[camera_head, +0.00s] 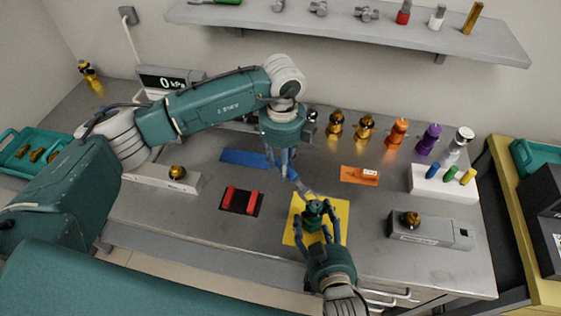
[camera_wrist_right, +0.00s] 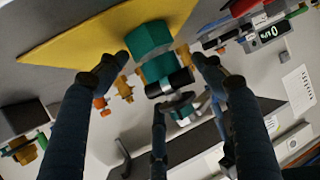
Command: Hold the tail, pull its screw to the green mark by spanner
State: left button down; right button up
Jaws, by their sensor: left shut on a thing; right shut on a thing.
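The tail (camera_head: 313,221), a small green body with a dark top, stands on the yellow mat (camera_head: 341,211). My right gripper (camera_head: 314,214) is shut on it from the front side. In the right wrist view the green body (camera_wrist_right: 153,50) with a black band (camera_wrist_right: 170,83) sits between my dark fingers. My left gripper (camera_head: 288,172) is shut on the spanner (camera_head: 303,188), whose grey end reaches down to the top of the tail. I cannot tell whether the spanner's jaw is around the screw or only beside it. The green mark cannot be made out.
A black mat with red blocks (camera_head: 241,200) lies to the left; a blue mat (camera_head: 243,158) is behind. An orange mat (camera_head: 360,176) and several metallic and coloured bottles (camera_head: 397,133) stand behind right. A grey fixture (camera_head: 428,229) is at right, a gauge (camera_head: 170,80) at back left.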

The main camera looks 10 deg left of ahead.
pick_arm(q)
jog(key=shift+s+d, duration=0.7)
jog(key=shift+d, duration=0.1)
dwell(0.6)
jog(key=c, duration=2.2)
grip_release()
grip_shut()
